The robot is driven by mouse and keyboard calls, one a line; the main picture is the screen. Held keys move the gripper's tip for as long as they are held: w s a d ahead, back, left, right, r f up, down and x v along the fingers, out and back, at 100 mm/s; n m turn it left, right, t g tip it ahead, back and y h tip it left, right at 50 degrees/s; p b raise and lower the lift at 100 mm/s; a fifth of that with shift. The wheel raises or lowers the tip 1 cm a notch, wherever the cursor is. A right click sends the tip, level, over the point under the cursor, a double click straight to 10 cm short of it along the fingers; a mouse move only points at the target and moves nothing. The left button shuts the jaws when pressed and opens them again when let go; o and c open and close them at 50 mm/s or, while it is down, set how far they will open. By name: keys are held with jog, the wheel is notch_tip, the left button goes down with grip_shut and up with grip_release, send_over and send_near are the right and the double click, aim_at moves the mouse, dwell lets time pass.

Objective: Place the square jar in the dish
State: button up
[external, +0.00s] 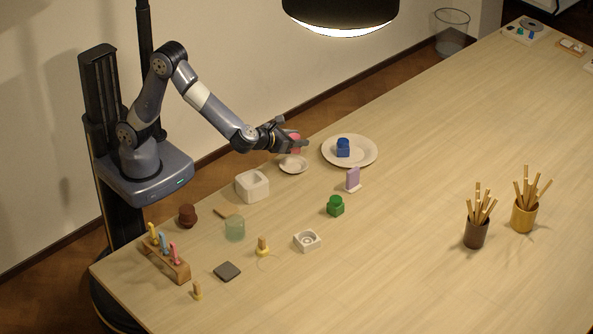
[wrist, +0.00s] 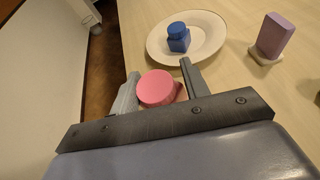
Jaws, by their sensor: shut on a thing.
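My gripper (external: 301,144) is shut on a pink jar (external: 295,135). In the wrist view the jar's round pink lid (wrist: 156,88) sits between the two fingers (wrist: 160,70); its body is mostly hidden. A small pale dish (external: 293,165) is just below my gripper in the external view. The gap between jar and dish is hard to judge. A blue jar (external: 343,148) with a square body stands on a larger pale plate (external: 367,152); both also show ahead in the wrist view, the jar (wrist: 178,39) and the plate (wrist: 210,38). A green jar (external: 335,206) stands on the table.
A purple block in a pale stand (external: 353,180) is right of my gripper. A white hollow block (external: 252,186), a pale green cup (external: 235,229) and a white square holder (external: 307,241) are nearer. Two stick-filled cups (external: 476,232) stand right.

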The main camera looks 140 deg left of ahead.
aim_at(295, 151)
jog(key=shift+f, duration=2.75)
jog(key=shift+f+b, duration=0.3)
jog(key=shift+f, duration=0.05)
jog(key=o, duration=1.1)
jog(key=shift+d+r+p, duration=0.1)
jog(key=shift+r+p, duration=0.35)
jog(key=shift+r, duration=0.1)
jog(key=b+v, duration=0.1)
jog(key=v, duration=1)
jog(key=shift+s+d, duration=0.15)
jog(key=shift+d, duration=0.25)
jog(key=shift+o, duration=0.4)
